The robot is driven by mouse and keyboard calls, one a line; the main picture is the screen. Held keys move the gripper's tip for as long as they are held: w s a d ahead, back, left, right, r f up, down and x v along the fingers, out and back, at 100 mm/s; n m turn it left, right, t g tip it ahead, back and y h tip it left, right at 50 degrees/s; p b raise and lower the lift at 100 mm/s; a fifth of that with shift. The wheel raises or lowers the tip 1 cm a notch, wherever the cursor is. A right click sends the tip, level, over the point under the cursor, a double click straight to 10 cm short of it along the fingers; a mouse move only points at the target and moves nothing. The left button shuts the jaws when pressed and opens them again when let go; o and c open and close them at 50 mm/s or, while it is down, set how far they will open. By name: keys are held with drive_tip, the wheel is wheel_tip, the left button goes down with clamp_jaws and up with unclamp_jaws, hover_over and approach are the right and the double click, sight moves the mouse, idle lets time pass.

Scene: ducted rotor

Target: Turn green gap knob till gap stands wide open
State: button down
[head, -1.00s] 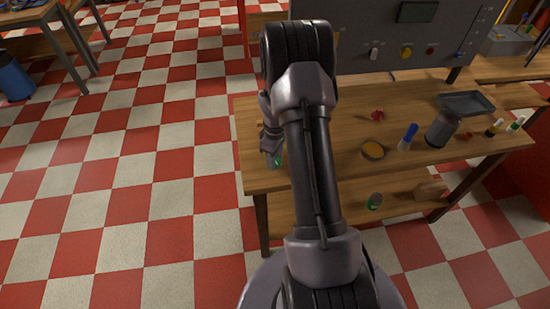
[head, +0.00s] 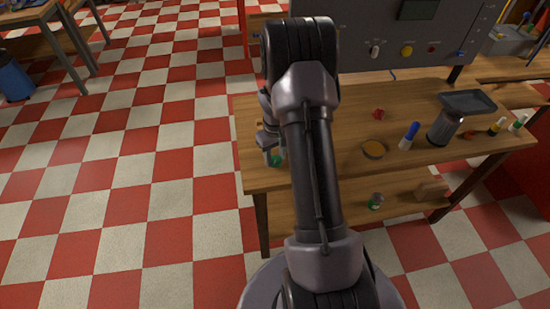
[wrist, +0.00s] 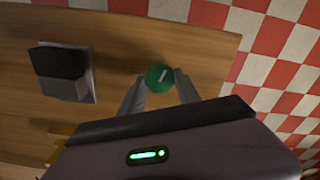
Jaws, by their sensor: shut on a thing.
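The green knob (wrist: 158,78) is a faceted cap with a pale pointer line on top, seen from above in the wrist view. My gripper (wrist: 160,83) has a finger on each side of it and is shut on it. In the head view, my gripper (head: 268,143) is at the left end of the wooden bench, and a bit of the green knob (head: 277,160) shows below it. The gap itself cannot be made out; my arm hides part of the bench.
A dark block on a grey plate (wrist: 66,72) is left of the knob in the wrist view. A grey control panel (head: 400,40) rises behind.

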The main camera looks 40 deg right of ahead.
drive_tip(key=m+b, duration=0.2)
drive_tip(key=m, duration=0.5)
drive_tip(key=shift+f, duration=0.1)
drive_tip(key=m+b, duration=0.2)
drive_tip(key=m, duration=0.4)
drive_tip(key=shift+m, duration=0.3)
idle(0.4)
drive_tip(key=c, duration=0.9)
unclamp_jaws()
drive_tip(key=shift+o, duration=0.2)
wheel_tip(320, 180, up, 18)
drive_tip(key=p, duration=0.5)
drive_tip(key=shift+f, duration=0.2)
